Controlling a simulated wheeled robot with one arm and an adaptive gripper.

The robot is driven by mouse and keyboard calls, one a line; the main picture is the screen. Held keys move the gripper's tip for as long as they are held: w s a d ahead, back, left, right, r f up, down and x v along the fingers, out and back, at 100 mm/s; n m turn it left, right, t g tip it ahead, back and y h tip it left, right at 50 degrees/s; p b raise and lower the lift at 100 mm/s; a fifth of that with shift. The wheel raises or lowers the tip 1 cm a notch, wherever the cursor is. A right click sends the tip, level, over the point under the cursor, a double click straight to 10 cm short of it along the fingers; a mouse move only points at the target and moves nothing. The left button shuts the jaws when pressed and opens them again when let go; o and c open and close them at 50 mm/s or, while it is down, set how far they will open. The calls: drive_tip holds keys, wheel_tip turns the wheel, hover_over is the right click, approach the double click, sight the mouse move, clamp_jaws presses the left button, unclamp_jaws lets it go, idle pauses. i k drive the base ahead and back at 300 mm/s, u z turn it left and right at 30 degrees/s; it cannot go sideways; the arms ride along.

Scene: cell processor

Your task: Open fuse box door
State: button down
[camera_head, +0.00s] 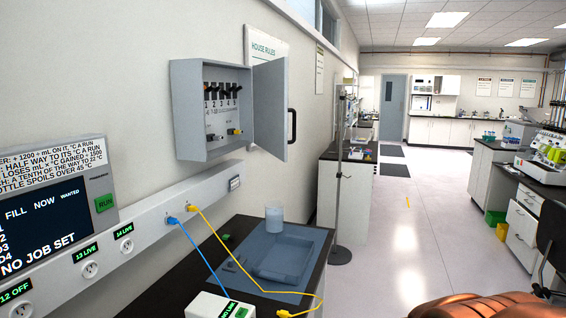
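The grey fuse box (190,138) is mounted on the left wall above the bench. Its door (269,112) stands swung open to the right, with a dark handle (292,125) on its outer edge. Inside are a row of black switches (222,90) above printed numbers, and yellow and black plugs (234,131) lower down.
Below stands a dark bench with a blue-grey tray (318,244), a white cup (274,217), and blue and yellow cables (225,245). A panel with a screen (48,222) is at left. A thin stand (339,185) rises beyond the bench. The aisle floor is clear.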

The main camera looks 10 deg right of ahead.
sight(271, 111)
drive_tip(key=z, duration=0.4)
drive_tip(key=i, duration=0.75)
drive_tip(key=u, duration=2.4)
